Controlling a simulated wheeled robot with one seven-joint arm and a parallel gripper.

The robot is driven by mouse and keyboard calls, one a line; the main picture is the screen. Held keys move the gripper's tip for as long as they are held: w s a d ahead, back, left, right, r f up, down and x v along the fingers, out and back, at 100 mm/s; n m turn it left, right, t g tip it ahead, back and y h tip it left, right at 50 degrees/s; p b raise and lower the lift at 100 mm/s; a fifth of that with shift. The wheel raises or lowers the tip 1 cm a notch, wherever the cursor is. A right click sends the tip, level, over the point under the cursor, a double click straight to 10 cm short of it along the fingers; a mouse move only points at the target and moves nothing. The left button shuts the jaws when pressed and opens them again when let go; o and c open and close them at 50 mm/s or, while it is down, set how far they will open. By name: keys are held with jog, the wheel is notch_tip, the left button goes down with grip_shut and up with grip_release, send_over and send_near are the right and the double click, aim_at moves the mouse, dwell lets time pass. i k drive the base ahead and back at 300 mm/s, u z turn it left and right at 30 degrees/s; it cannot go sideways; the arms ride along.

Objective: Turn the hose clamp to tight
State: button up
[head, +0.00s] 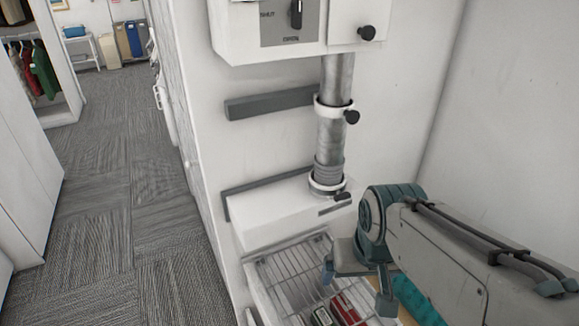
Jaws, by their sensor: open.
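A grey metal pipe (337,85) runs down from a white wall box to a ribbed hose end (329,172). A white ring clamp (328,185) with a black handle (343,196) sits around the hose's lower end, just above a white housing. The handle points to the right; I cannot read any tight marking. My gripper (356,287) is open and empty, below and to the right of this clamp and apart from it. Its fingers point down over a wire basket, and my wrist partly hides the far finger.
A second white collar (333,106) with a black knob (352,117) is higher on the pipe. The upper box (290,45) has a SHUT/OPEN dial (296,14). The wire basket (285,275) holds small boxes. Carpeted floor (110,190) is clear at the left.

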aim_at(339, 197)
jog(key=u, duration=1.15)
jog(key=k, duration=0.5)
jog(key=z, duration=1)
